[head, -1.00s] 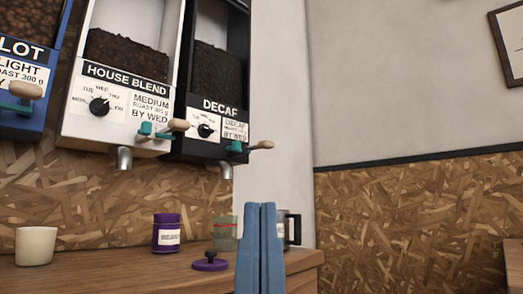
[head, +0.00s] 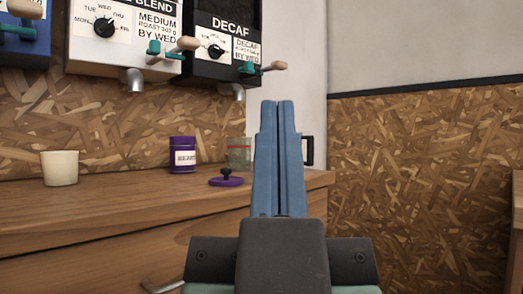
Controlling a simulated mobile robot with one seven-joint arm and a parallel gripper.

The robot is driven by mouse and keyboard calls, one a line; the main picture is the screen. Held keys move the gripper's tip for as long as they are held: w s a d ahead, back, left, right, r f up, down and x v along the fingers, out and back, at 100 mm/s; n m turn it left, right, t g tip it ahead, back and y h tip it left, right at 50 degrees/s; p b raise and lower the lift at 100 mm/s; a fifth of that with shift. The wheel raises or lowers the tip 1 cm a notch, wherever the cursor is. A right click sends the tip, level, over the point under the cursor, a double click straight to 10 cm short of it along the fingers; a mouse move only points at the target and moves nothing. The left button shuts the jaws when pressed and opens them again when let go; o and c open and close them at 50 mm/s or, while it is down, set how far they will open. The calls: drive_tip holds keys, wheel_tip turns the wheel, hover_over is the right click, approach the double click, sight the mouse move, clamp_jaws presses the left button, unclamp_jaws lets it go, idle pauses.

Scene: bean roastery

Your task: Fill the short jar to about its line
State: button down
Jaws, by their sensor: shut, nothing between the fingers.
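A clear jar (head: 238,153) with a red line around it stands on the wooden counter, under the decaf dispenser's side of the wall. My gripper partly covers its right side, and I cannot make out any contents. A purple canister (head: 182,153) with a white label stands upright to its left. A purple lid (head: 226,181) with a dark knob lies on the counter in front of the jar. My gripper (head: 278,104) points up in front of the counter, its blue fingers shut together and empty.
The black decaf dispenser (head: 219,62) and white house blend dispenser (head: 100,48) hang above with metal spouts and wooden-handled levers. A cream cup (head: 60,168) stands at left. A dark-handled vessel (head: 307,150) is mostly hidden behind my gripper. The counter front is clear.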

wheel_tip(320, 180, up, 17)
drive_tip(key=p, duration=1.6)
drive_tip(key=shift+p, duration=0.35)
drive_tip(key=shift+f, duration=0.1)
drive_tip(key=shift+w, duration=0.1)
